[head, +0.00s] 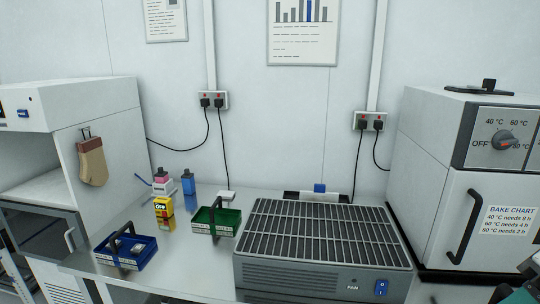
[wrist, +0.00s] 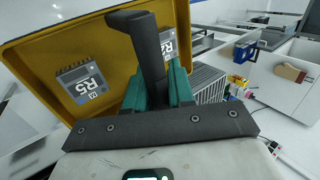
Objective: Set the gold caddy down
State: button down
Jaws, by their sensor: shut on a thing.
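The gold caddy (wrist: 45,62) fills the upper left of the wrist view, seen close up and tilted in the picture. It carries grey labels, one reading R5. My gripper (wrist: 160,88) has teal fingers shut on the caddy's black handle (wrist: 142,30). What lies directly under the caddy is hidden. I cannot make out the caddy in the head view.
In the head view, a grey fan unit (head: 325,240) with a slatted top stands on the metal bench. A blue caddy (head: 140,260) and green caddy (head: 230,222) stand left of it, near a yellow box (head: 163,208). An oven (head: 430,190) stands right.

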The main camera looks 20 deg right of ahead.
jog(key=w+a+f+n+g, duration=0.1)
jog(key=w+a+f+n, duration=0.1)
jog(key=w+a+f, duration=0.55)
jog(key=w+a+f+n+g, duration=0.15)
jog(key=w+a+f, duration=0.25)
jog(key=w+f, duration=0.5)
jog(key=w+a+f+n+g+y, duration=0.1)
jog(key=w+a+f+n, duration=0.25)
jog(key=a+f, duration=0.7)
notch_tip(320, 180, down, 10)
jog(key=s, duration=0.1)
jog(key=shift+s+d+m, duration=0.15)
jog(key=shift+d+m, duration=0.15)
jog(key=shift+d, duration=0.1)
